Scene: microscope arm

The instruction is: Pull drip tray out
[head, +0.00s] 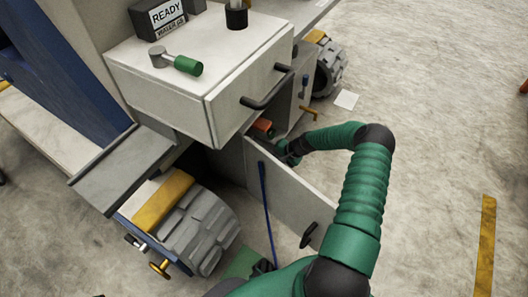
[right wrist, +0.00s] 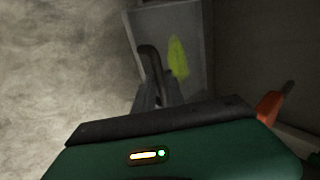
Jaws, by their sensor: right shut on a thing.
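The drip tray (right wrist: 198,45) shows in the right wrist view as a shallow grey tray with a yellow-green patch on its floor and a dark curved handle (right wrist: 149,60). My right gripper (right wrist: 157,93) is shut on this handle. In the head view my right gripper (head: 287,151) reaches in behind the open cabinet door (head: 290,197), low under the white drawer (head: 185,75). The tray cannot be made out in the head view; the door and my arm cover that area.
An orange-red thing (head: 263,126) sits inside the cabinet, and an orange-red part (right wrist: 271,106) shows right of my gripper in the right wrist view. A green-handled tool (head: 177,61) lies on the drawer unit. Chunky wheels (head: 200,230) flank the cabinet. The floor at right is open.

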